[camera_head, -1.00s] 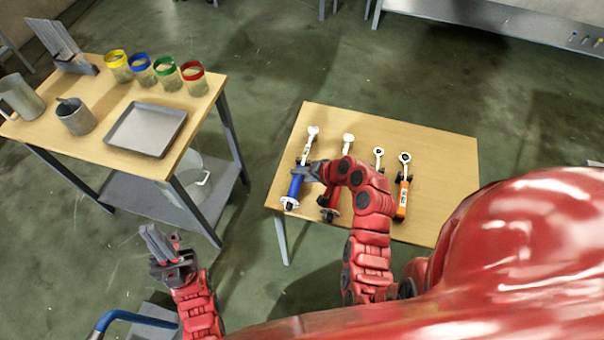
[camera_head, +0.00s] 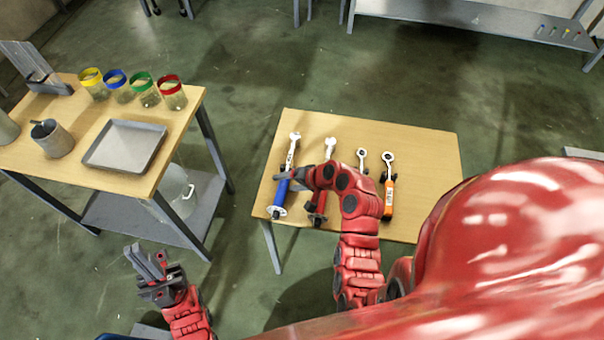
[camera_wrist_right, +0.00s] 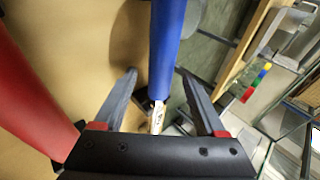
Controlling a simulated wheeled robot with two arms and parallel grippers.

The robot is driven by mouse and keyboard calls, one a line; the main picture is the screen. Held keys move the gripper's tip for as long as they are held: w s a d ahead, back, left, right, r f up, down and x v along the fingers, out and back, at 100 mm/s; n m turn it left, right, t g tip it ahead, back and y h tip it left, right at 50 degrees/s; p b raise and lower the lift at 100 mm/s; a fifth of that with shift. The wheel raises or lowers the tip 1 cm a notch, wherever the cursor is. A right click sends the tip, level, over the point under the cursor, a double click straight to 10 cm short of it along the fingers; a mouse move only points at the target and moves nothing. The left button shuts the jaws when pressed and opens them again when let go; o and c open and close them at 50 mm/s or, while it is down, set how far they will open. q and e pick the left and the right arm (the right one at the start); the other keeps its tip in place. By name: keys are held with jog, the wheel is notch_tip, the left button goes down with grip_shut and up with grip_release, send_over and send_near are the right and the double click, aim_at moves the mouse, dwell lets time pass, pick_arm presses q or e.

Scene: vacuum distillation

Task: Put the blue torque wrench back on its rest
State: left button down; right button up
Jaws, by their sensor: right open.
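The blue torque wrench (camera_head: 281,191) lies along the left side of the right-hand wooden table, its silver head toward the far edge. My right gripper (camera_head: 290,176) is at its handle and open. In the right wrist view the blue handle (camera_wrist_right: 165,45) runs between the open fingers (camera_wrist_right: 157,78), with clear gaps on both sides. A dark rest piece (camera_wrist_right: 143,100) shows beside the wrench's pale shaft. How the wrench sits on its rest is partly hidden. My left gripper (camera_head: 150,264) is empty in front of the left table; its finger gap is unclear.
A red wrench (camera_head: 318,205) lies close right of the blue one, partly under my right arm. A small ratchet (camera_head: 362,160) and an orange wrench (camera_head: 389,195) lie further right. The left table holds a tray (camera_head: 125,146), a mug and several colour-rimmed jars.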

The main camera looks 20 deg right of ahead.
jog(key=p+v, duration=0.2)
jog(key=v, duration=1.5)
